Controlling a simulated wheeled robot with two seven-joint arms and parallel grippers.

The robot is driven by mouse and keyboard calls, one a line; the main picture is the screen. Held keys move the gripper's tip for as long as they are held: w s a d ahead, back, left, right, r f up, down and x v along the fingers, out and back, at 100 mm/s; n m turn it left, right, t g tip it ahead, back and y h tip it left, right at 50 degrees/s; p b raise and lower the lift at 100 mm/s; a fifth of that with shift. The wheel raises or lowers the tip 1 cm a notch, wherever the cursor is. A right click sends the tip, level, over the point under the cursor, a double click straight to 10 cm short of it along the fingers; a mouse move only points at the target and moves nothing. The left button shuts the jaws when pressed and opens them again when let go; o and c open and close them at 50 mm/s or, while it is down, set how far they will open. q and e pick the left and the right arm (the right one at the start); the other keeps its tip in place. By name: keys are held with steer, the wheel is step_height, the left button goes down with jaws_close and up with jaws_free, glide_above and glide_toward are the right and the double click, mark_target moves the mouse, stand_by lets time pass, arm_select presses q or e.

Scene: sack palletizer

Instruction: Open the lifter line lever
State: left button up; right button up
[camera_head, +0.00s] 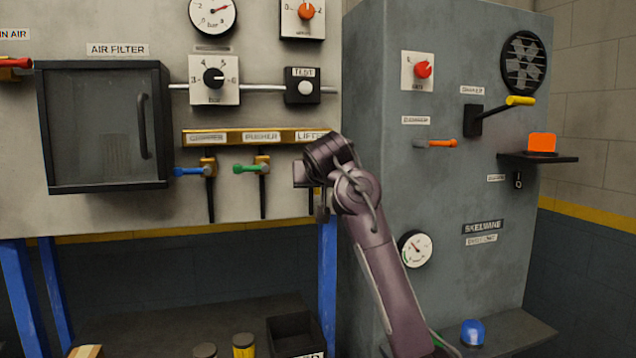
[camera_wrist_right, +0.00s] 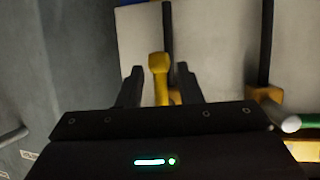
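The lifter line lever is a yellow handle (camera_wrist_right: 159,78) in the right wrist view, below a dark pipe. My right gripper (camera_wrist_right: 157,86) is open, with one black finger on each side of the handle and a visible gap to both. In the head view my right gripper (camera_head: 304,174) is at the valve under the LIFTER label (camera_head: 311,136) and hides most of it. The neighbouring levers are green (camera_head: 246,168) and blue (camera_head: 188,171), both pointing left, level. My left gripper is not in view.
The brass manifold bar (camera_head: 235,137) runs just above the levers. An air filter cabinet (camera_head: 105,125) stands left. A grey cabinet (camera_head: 440,190) with an orange lever (camera_head: 440,143) and a yellow-handled lever (camera_head: 519,100) stands right. Bins and cans lie below.

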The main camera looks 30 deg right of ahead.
steer(key=b+v, duration=0.3)
steer(key=v, duration=0.5)
steer(key=shift+b, duration=0.4)
steer(key=shift+f, duration=0.1)
